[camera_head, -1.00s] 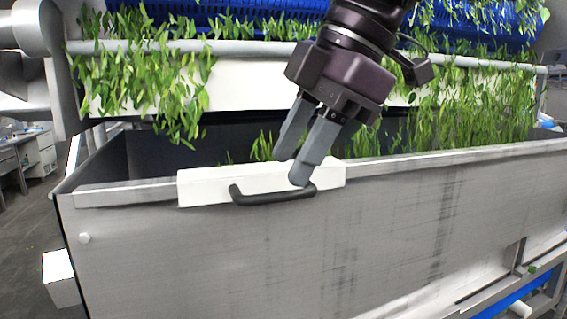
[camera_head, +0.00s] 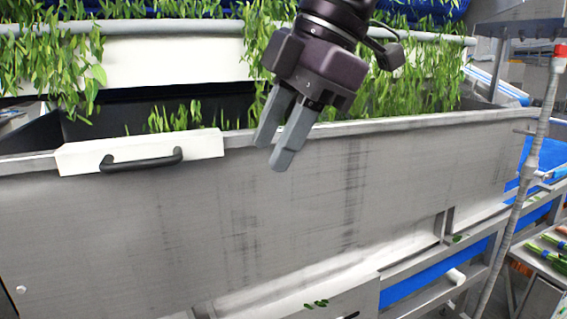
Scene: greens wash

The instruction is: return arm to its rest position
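My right gripper (camera_head: 276,153) shows at the top middle of the head view, in front of the wash tank's front rim and pointing down. Its two grey fingers stand a little apart with nothing visible between them. The black handle (camera_head: 141,160) on the white block (camera_head: 75,159) is to the left of the gripper, clear of its fingers. My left gripper is not in the head view.
The metal tank (camera_head: 250,220) fills the middle, with leafy greens (camera_head: 175,118) inside and hanging over the white panel (camera_head: 165,62) behind. A grey post (camera_head: 528,175) stands at the right. A shelf with bundled greens (camera_head: 550,255) is at the far right.

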